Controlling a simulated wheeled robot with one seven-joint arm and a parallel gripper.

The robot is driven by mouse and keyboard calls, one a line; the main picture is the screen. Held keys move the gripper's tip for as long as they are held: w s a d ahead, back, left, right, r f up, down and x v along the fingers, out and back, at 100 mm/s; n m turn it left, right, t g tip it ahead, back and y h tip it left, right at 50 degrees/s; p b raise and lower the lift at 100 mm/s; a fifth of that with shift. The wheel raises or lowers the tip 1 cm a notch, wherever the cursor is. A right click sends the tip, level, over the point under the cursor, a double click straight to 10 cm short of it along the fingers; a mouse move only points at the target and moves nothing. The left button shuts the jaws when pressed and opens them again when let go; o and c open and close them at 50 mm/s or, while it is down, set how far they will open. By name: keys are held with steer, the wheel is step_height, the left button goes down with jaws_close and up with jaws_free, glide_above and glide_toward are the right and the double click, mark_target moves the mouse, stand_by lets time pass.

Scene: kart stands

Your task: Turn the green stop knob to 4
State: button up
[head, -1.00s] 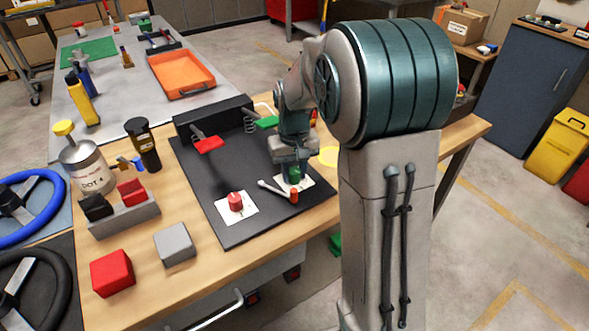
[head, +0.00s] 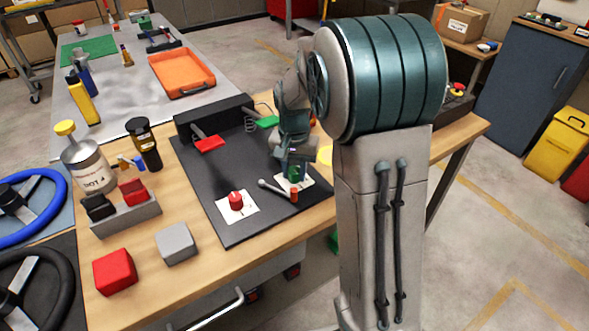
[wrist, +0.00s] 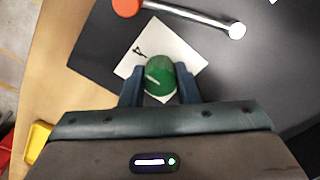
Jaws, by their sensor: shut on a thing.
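The green stop knob (wrist: 160,72) is round, with a short white line on its top. It sits on a square white plate (wrist: 186,56) that has a small black mark beyond the knob. In the wrist view, my gripper (wrist: 159,82) has one finger on each side of the knob and is shut on it. In the head view, my gripper (head: 294,162) points down over the knob, which it partly hides. The plate's numbers are mostly hidden or too small to read.
A lever with a red end (head: 294,195) lies close beside the white plate on the black panel (head: 235,180). A red knob (head: 236,198) stands on another white plate to the left. Red and green pedals (head: 209,144) are behind.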

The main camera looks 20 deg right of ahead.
mark_target(294, 170)
steer(key=shift+w+r, duration=0.1)
steer(key=o, duration=1)
step_height(294, 170, up, 14)
steer(key=shift+f+p, duration=0.15)
steer(key=shift+p, duration=0.25)
steer(key=s+n+t+p, duration=0.1)
steer(key=s, duration=0.6)
steer(key=s+f+n+t+p, duration=0.1)
steer(key=s+n, duration=0.1)
steer(key=s, duration=0.5)
steer(key=s+f+n, duration=0.1)
steer(key=s+n, duration=0.1)
steer(key=s, duration=0.4)
steer(key=shift+s+a+f+t+p, duration=0.1)
steer(key=shift+s+f+t+p, duration=0.15)
steer(key=shift+s+t+p, duration=0.15)
